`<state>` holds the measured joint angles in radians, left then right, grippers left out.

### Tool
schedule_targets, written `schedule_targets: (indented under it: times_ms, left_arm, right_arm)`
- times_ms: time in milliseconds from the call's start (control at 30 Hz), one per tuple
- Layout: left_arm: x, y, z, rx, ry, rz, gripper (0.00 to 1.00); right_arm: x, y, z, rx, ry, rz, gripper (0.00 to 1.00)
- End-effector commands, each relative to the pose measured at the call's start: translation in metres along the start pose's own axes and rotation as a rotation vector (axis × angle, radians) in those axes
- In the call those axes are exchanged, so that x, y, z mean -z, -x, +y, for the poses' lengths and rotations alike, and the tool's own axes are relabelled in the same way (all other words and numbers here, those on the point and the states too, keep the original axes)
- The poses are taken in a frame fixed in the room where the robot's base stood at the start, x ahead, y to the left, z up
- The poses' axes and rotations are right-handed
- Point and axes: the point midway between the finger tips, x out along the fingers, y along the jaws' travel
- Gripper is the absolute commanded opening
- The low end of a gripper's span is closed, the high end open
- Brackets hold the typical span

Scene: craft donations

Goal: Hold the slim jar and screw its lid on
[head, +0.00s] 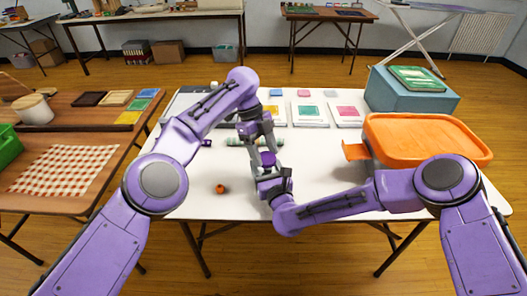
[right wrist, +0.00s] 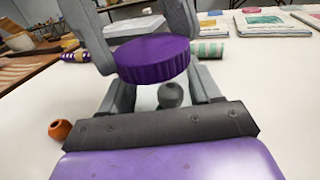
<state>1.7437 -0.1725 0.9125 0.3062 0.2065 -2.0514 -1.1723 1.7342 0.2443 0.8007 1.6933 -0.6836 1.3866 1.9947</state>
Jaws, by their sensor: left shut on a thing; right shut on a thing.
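A purple ridged lid (right wrist: 152,57) is large in the right wrist view. In the head view the lid (head: 268,158) is a small purple patch where my two grippers meet. My left gripper (head: 264,150) reaches down from above, and its grey fingers straddle the lid. My right gripper (head: 268,172) comes in from below and the right, its fingers (right wrist: 163,90) just under the lid. The slim jar does not show clearly. It seems to be between my right fingers under the lid, so I cannot tell how the lid is seated on it.
A green striped roll (right wrist: 208,50) lies behind. The table's front is mostly clear.

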Motion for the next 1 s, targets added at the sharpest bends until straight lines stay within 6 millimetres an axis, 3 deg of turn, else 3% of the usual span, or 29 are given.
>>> schedule_targets:
  times_ms: [400, 433, 500, 833, 933, 1000]
  left_arm:
    - [0.001, 0.001, 0.001, -0.011, -0.045, 0.0, 0.31]
    - [0.001, 0.001, 0.001, -0.011, -0.045, 0.0, 0.69]
    - [0.001, 0.001, 0.001, -0.011, -0.045, 0.0, 0.85]
    - [0.003, 0.009, 0.0, -0.001, -0.047, -0.012, 0.81]
    - [0.009, 0.036, -0.004, 0.025, -0.062, -0.061, 0.81]
    - [0.022, 0.065, -0.004, 0.023, -0.085, -0.153, 0.81]
  right_arm:
    - [0.0, 0.001, 0.003, -0.006, -0.001, 0.001, 0.0]
    - [0.0, 0.001, 0.003, -0.006, -0.001, 0.001, 0.0]
    - [0.0, 0.001, 0.003, -0.006, -0.001, 0.001, 0.0]
    - [0.0, 0.0, 0.002, -0.003, -0.001, 0.001, 0.0]
    - [0.0, 0.0, 0.001, -0.003, -0.001, 0.001, 0.0]
    - [0.0, 0.0, 0.001, -0.002, -0.001, 0.001, 0.0]
